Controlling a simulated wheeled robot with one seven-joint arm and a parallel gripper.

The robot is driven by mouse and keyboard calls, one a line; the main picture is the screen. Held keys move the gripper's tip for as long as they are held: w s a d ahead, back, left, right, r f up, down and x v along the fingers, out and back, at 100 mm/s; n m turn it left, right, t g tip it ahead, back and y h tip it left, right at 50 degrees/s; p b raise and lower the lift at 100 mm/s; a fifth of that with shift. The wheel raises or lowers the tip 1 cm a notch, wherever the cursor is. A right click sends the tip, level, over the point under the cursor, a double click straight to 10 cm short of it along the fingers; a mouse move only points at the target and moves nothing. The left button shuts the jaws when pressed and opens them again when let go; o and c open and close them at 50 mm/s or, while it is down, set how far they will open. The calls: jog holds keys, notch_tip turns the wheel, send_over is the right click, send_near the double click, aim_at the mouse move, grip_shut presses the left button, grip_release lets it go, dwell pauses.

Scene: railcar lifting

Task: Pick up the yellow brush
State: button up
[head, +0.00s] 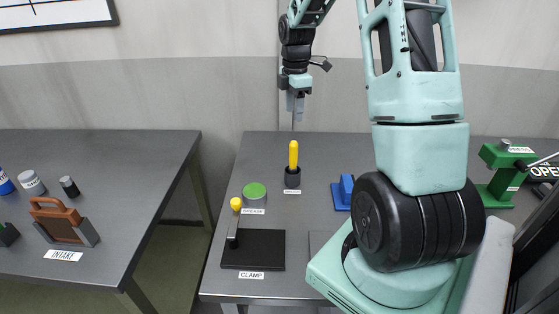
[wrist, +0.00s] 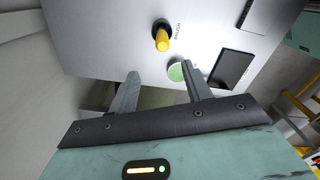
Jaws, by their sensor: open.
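The yellow brush (head: 293,155) stands upright in a small dark round holder (head: 292,178) on the right-hand grey table, with a label in front. In the wrist view the brush (wrist: 162,42) shows beyond the fingertips, above the gap between them. My gripper (head: 295,104) hangs pointing down, above the brush and apart from it. In the wrist view my gripper (wrist: 160,80) has its two fingers wide apart with nothing between them. The lower end of the brush is hidden inside the holder.
A green-topped round container (head: 254,194) stands left of the brush, and a blue block (head: 342,192) right of it. A clamp with a yellow knob (head: 236,204) stands on a black plate in front. A green press (head: 503,170) is at far right.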

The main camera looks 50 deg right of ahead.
jog(key=p, duration=0.3)
send_near(293, 154)
jog(key=f, duration=0.3)
jog(key=w+d+f, duration=0.1)
jog(key=f, duration=0.1)
jog(key=shift+f, duration=0.15)
notch_tip(293, 154, down, 4)
jog(key=shift+s+f+p, duration=0.1)
jog(key=shift+s+p, duration=0.05)
jog(key=shift+p, duration=1.1)
jog(key=shift+f, duration=0.65)
grip_shut()
